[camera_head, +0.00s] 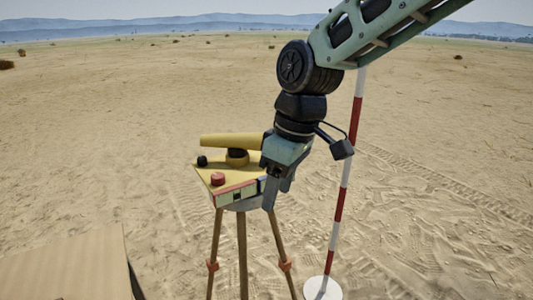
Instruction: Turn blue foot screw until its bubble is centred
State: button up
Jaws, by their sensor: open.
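A yellow survey instrument (207,174) stands on a wooden tripod (242,255) in the middle of the view. A yellow telescope tube (226,140) sits across its top. A red screw knob (218,179) is at its front left corner and a black knob (202,161) at its back left. A small strip of blue shows on the right side, beside my gripper. The blue foot screw is not clearly visible; my gripper covers that corner. No bubble can be made out at this size. My gripper (277,194) points down at the instrument's right side, open; I cannot tell whether it touches anything.
A red and white ranging pole (350,160) stands on a white round base (322,289) just right of my gripper, behind my arm. A tan box-like surface (65,270) is at the lower left. Open sand surrounds everything.

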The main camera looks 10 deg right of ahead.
jog(key=w+d+r+n+t+y+p, duration=0.1)
jog(key=w+d+r+p, duration=0.1)
jog(key=w+d+r, duration=0.6)
jog(key=w+d+r+n+t+y+p, duration=0.1)
jog(key=w+d, duration=0.4)
jog(key=w, duration=0.8)
jog(key=p+x, duration=0.1)
jog(key=x, duration=0.4)
jog(key=p+x, duration=0.1)
jog(key=x, duration=0.5)
jog(key=p+x, duration=0.2)
jog(key=x, duration=0.3)
jog(key=shift+s+d+f, duration=0.1)
jog(key=shift+s+f, duration=0.2)
jog(key=shift+f, duration=0.05)
jog(key=c, duration=1)
